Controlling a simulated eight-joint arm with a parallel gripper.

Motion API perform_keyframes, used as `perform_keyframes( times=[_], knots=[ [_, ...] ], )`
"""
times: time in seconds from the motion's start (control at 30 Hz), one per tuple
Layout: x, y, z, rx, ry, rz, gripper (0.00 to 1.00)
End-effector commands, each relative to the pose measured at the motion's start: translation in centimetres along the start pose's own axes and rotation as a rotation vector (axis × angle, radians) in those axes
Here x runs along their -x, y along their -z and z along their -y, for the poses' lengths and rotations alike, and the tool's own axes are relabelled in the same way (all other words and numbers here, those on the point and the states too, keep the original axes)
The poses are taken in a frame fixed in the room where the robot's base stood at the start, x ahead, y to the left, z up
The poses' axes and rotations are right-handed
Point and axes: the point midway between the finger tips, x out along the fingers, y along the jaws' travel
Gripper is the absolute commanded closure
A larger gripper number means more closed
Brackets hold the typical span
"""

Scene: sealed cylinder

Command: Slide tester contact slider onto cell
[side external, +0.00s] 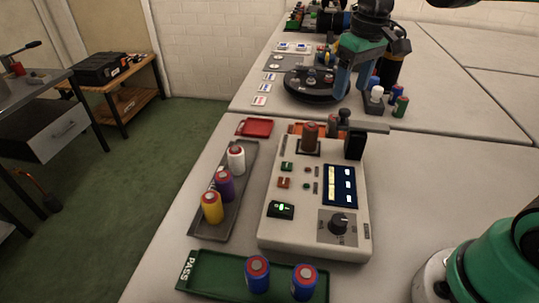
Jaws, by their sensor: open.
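The tester (280,237) is a beige box with a blue display, small buttons and a dial. A brown cell (309,132) stands upright in a dark seat at its back. To the right of the cell is a dark knob (344,117) on a grey bar, with a black block (354,145) at the tester's back right corner. These look like the contact slider parts, but I cannot tell whether any part touches the cell. My gripper (366,92) is open, beyond the tester at the back, near the black round disc and apart from the slider.
A grey tray (230,225) left of the tester holds white, purple and yellow cells. A green PASS tray (213,280) in front holds two blue cells. A red tray (256,127) lies back left. Several small cells stand right of the black disc (308,92). The right table is mostly clear.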

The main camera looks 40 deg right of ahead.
Motion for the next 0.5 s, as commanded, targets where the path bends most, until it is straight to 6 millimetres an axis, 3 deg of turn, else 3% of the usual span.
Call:
perform_keyframes(
  times=[0.27, 0.5],
  knots=[
    [-0.4, 1.3, -1.3, 0.000, 0.017, 0.111, 0.38],
    [-3.3, 0.9, -1.2, 0.000, 0.017, 0.111, 0.38]
  ],
)
